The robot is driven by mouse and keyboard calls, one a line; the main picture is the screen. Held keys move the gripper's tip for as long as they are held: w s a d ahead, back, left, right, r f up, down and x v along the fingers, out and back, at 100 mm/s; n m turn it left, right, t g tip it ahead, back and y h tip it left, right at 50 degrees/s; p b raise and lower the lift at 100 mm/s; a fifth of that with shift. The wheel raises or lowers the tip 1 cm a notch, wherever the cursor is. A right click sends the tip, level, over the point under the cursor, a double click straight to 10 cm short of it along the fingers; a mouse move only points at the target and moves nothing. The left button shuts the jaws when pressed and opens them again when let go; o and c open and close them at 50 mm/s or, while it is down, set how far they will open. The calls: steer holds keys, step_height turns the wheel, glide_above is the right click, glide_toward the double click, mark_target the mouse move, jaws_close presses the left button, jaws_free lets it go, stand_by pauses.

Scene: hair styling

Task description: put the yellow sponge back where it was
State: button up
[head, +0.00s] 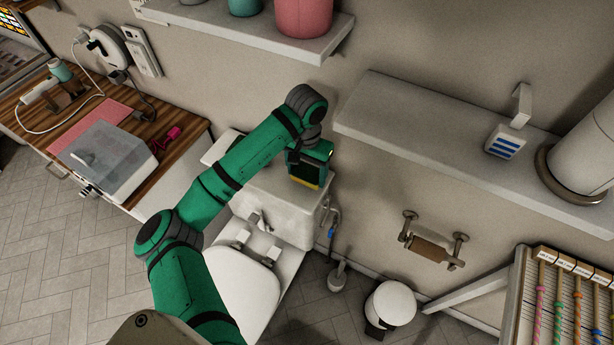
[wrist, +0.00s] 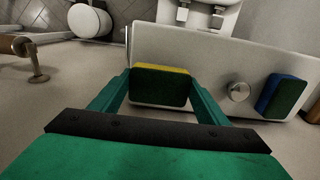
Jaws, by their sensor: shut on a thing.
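The yellow sponge (wrist: 160,87), yellow with a dark green face, is between the two fingers of my gripper (wrist: 160,82) in the wrist view. The gripper is shut on it. In the head view the sponge shows as a yellow edge (head: 304,183) under my gripper (head: 308,168), at the top of the white toilet cistern (head: 282,218). I cannot tell whether the sponge touches the cistern. A blue and dark green sponge (wrist: 282,97) is on the cistern, right of the round metal knob (wrist: 238,91) in the wrist view.
A higher shelf (head: 250,35) holds pots. A paper holder (head: 432,245) and white bin (head: 391,303) are lower right. A wooden counter (head: 180,128) is left.

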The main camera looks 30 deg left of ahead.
mark_target(308, 174)
steer(key=shift+d+f, duration=0.1)
steer(key=shift+f, duration=1)
steer(key=shift+f, duration=0.15)
steer(key=o, duration=1.1)
steer(key=shift+s, duration=0.1)
step_height(308, 174, up, 8)
steer(key=shift+f, duration=0.1)
